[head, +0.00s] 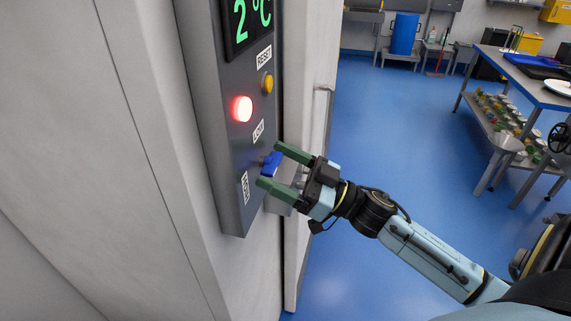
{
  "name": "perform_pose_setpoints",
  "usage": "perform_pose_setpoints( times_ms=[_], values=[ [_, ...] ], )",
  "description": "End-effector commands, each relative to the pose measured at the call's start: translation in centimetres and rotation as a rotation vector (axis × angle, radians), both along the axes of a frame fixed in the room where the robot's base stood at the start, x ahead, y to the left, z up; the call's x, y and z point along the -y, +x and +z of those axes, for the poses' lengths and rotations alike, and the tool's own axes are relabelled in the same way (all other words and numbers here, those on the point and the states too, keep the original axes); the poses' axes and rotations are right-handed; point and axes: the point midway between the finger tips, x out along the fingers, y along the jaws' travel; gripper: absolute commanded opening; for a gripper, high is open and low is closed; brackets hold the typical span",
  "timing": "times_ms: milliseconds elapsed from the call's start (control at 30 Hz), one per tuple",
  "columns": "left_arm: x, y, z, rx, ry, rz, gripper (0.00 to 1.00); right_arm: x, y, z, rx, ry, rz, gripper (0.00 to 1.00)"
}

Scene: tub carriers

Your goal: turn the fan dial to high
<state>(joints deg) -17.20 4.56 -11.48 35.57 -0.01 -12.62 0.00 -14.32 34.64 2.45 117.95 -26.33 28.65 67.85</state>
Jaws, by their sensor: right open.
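The control panel (224,178) is a tall grey box on the wall at the left of the head view. The fan dial (271,164) is a small blue knob near its lower end, with small labels above and below it that are hard to read. My right gripper (271,166) has green fingers and is open. Its two fingers are on either side of the blue dial. I cannot tell whether they touch it. My left gripper is not in view.
A glowing red lamp (242,109), a yellow button (267,83) and a green digital display (248,18) are higher on the panel. A door handle (322,100) is right of it. A steel table (531,83) stands far right. The blue floor (400,150) between is clear.

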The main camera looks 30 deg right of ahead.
Motion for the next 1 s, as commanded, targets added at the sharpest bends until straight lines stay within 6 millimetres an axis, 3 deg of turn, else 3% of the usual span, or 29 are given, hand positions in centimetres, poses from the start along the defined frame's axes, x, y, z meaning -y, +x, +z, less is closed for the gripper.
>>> perform_pose_setpoints(
  times_ms=[233,700,1000],
  values=[
    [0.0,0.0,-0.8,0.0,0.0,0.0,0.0,1.3,-1.5,-1.1,-0.005,0.0,-0.001,0.83],
    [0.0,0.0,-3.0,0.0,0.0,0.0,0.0,6.8,-7.9,-4.6,-0.003,-0.002,-0.001,0.83],
    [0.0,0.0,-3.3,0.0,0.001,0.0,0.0,8.1,-9.3,-5.1,0.001,-0.001,0.0,0.83]
  ],
)
